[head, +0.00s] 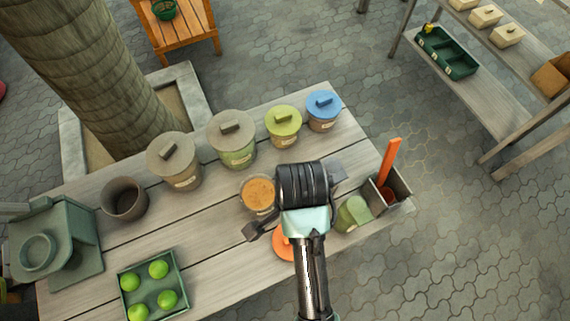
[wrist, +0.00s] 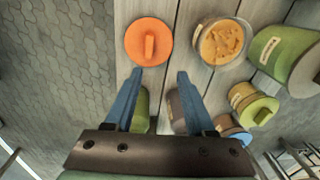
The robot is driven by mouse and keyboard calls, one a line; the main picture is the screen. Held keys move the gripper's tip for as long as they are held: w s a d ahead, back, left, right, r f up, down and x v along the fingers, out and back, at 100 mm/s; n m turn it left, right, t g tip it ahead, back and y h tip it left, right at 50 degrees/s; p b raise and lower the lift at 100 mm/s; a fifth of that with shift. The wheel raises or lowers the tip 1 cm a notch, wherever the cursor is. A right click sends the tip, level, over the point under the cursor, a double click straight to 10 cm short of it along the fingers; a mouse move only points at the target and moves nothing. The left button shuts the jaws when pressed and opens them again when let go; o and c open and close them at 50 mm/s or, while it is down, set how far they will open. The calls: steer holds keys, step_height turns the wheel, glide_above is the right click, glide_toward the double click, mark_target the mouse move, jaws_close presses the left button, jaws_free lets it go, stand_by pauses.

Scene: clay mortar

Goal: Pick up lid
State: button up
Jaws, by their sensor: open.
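The orange lid (head: 282,243) lies flat on the wooden table, partly hidden by my arm in the head view. In the wrist view the lid (wrist: 135,35) shows whole, a round disc with a raised bar handle. An uncovered jar with orange contents (head: 258,194) stands beside it; in the wrist view this jar (wrist: 222,42) is to the lid's right. My gripper (wrist: 160,72) is open and empty above the table. In the wrist view its fingertips appear just below the lid, with the handle not between them. Their height above the lid is hard to tell.
Lidded jars in grey (head: 172,160), green (head: 283,125) and blue (head: 323,110) line the back. A green jar (head: 352,214) and a box with an orange tool (head: 391,160) stand right. A green tray (head: 153,286) holds limes. Bare planks lie left of the lid.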

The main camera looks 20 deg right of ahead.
steer(key=shift+m+g, duration=0.3)
steer(key=shift+g, duration=0.1)
steer(key=f, duration=0.4)
steer(key=s+f, duration=0.1)
steer(key=f, duration=0.6)
steer(key=shift+s+a+f+p, duration=0.15)
steer(key=shift+s+f+p, duration=0.05)
steer(key=shift+f+p, duration=0.2)
jaws_close()
